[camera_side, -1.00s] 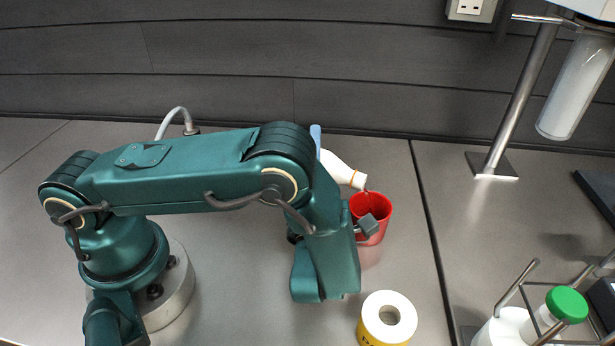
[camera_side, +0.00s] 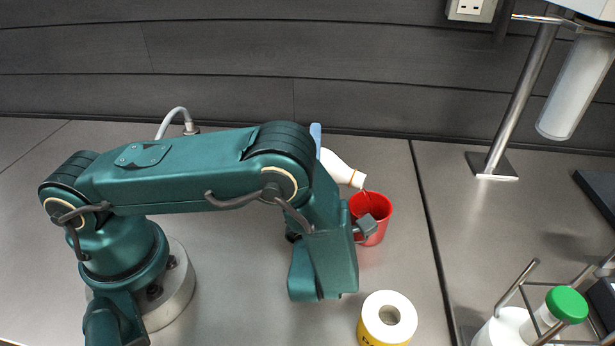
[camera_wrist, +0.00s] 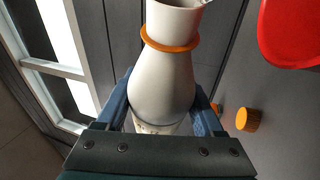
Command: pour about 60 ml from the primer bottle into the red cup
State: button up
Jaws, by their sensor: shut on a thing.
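The primer bottle (camera_side: 343,169) is white with an orange ring at its neck. It is tilted in the side view, mouth to the right and down, over the red cup (camera_side: 369,232). The liquid level is hidden.
A wire rack (camera_side: 517,283) with a green-capped white bottle (camera_side: 566,305) stands at lower right. A metal stand (camera_side: 518,95) is at back right. An orange cap (camera_wrist: 248,119) lies on the bench.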

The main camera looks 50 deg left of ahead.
jog(key=shift+f, duration=0.1)
jog(key=f+n+g, duration=0.1)
jog(key=n, duration=0.1)
jog(key=a+f+n+g, duration=0.1)
jog(key=n, duration=0.1)
jog(key=f+n, duration=0.1)
jog(key=f, duration=0.1)
jog(key=shift+s+a+n+g, duration=0.2)
jog(key=shift+s+n+g, duration=0.2)
jog(key=shift+d+r+n+h, duration=0.1)
jog(key=shift+r+n+h, duration=0.1)
jog(key=shift+n+h, duration=0.2)
dwell(1.0)
